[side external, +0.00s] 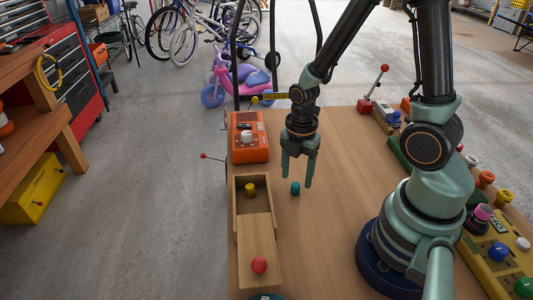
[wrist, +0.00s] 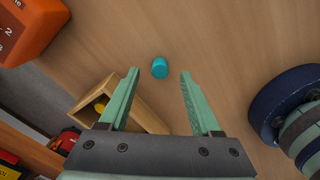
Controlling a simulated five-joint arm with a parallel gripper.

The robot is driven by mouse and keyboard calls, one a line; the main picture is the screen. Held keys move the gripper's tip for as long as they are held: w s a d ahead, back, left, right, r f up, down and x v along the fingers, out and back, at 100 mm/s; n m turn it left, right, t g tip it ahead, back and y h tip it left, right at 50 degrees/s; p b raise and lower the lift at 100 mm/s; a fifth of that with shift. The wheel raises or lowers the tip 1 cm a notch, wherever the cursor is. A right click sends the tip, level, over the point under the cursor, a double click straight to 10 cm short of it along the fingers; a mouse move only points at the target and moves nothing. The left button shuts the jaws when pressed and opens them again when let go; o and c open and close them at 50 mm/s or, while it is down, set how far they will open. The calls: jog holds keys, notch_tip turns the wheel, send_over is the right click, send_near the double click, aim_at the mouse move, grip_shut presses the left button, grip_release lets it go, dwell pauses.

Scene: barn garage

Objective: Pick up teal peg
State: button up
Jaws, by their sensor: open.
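The teal peg (side external: 295,188) stands on the wooden table top, a little to the right of a wooden box. It also shows in the wrist view (wrist: 160,68), just ahead of the fingertips and between their lines. My gripper (side external: 298,183) is open and empty, with its fingers pointing down. In the side external view the fingers are around the peg's place in the picture, but the height gap is hard to tell. In the wrist view my gripper (wrist: 160,73) has both fingers apart from the peg, with bare wood around it.
The wooden box (side external: 238,214) with a yellow peg (side external: 250,190) in it and a red knob (side external: 259,265) on its lid stands left. An orange device (side external: 263,152) is behind it. Several coloured knobs and a yellow panel (side external: 490,255) line the right edge. The middle table is clear.

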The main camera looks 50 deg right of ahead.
aim_at(296, 184)
jog(key=shift+f, duration=1.65)
grip_shut()
